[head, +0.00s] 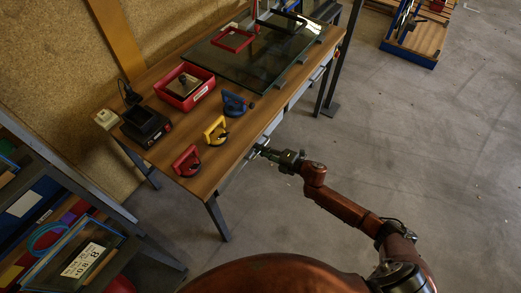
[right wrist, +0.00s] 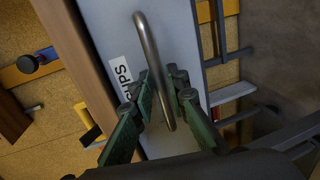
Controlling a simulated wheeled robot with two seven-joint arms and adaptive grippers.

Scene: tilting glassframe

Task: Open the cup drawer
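The cup drawer (right wrist: 185,40) is a light grey front under the wooden table edge, with a white label (right wrist: 122,73) that seems to read "CUPS" in the right wrist view. Its handle (right wrist: 148,42) is a curved metal bar. My right gripper (right wrist: 163,85) is open, with green-padded fingers on either side of the lower part of the handle. A gap shows between the fingers, and contact cannot be told. In the head view my right gripper (head: 262,149) is at the table's front edge, hiding part of the drawer. The drawer looks shut. My left gripper is not in view.
Red, yellow and blue suction lifters (head: 216,131) stand on the table (head: 207,176) near its front edge. Behind are a red bin (head: 204,91) and a glass pane (head: 262,62). A shelf rack (head: 92,203) stands at left.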

